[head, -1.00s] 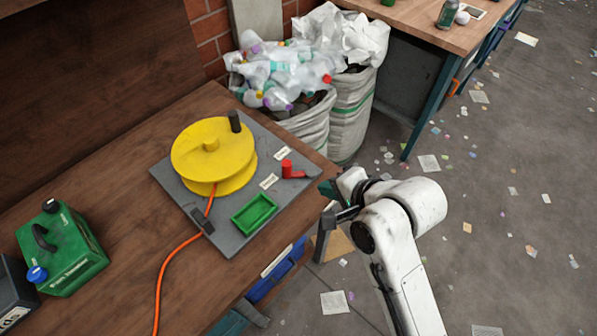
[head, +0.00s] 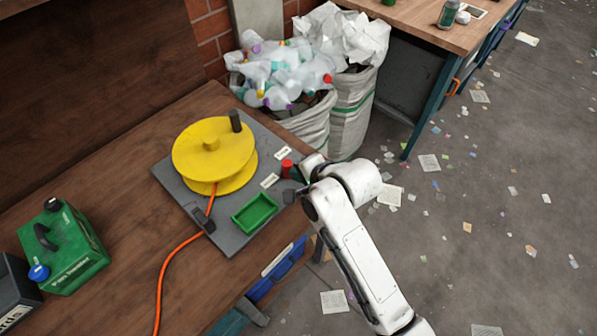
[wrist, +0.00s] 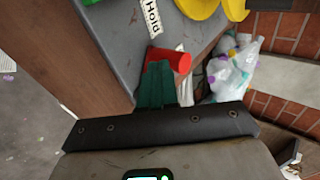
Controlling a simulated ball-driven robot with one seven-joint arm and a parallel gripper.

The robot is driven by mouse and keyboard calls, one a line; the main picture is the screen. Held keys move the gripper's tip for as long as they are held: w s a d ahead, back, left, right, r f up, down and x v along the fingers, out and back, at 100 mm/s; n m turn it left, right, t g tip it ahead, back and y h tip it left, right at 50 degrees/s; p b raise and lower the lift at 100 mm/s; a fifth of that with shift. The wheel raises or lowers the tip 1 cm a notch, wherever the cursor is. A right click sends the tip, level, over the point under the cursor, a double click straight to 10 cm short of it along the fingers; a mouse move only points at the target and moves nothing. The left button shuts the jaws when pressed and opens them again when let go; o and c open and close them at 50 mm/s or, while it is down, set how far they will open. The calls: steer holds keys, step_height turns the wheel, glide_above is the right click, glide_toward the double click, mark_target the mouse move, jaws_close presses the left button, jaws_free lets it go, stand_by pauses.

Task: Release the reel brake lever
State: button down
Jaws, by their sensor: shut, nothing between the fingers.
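The red brake lever (head: 287,168) stands on the grey plate (head: 232,240) beside the yellow reel (head: 213,150). My arm hides part of the lever in the head view. In the wrist view the red lever (wrist: 170,58) lies just beyond my fingertips, its round end toward the right. My gripper (wrist: 159,66) shows there as two green fingers pressed together with nothing between them. The fingertips overlap the lever's near side; I cannot tell whether they touch it. A white label reading "Hold" (wrist: 152,18) lies left of the lever; another pale label (wrist: 181,47) is partly hidden.
A green tray (head: 255,226) sits on the plate near its front edge. An orange cable (head: 168,262) runs from the reel across the wooden bench. A green canister (head: 63,250) stands at the left.

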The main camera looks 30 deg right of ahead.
mark_target(289, 162)
steer(key=shift+w+a+r+p, duration=0.2)
steer(key=shift+w+p, duration=0.25)
steer(key=shift+p, duration=0.4)
steer(key=shift+w+p, duration=0.35)
steer(key=shift+p, duration=0.25)
steer(key=shift+w+p, duration=0.8)
steer(key=shift+w, duration=0.2)
steer(key=shift+w+d+f+m+h, duration=0.15)
steer(key=shift+w+m+h, duration=0.1)
steer(key=shift+m+h, duration=0.35)
steer(key=shift+w+d+p, duration=0.2)
steer(key=shift+d+p, duration=0.05)
steer(key=shift+p, duration=0.1)
steer(key=shift+w, duration=0.1)
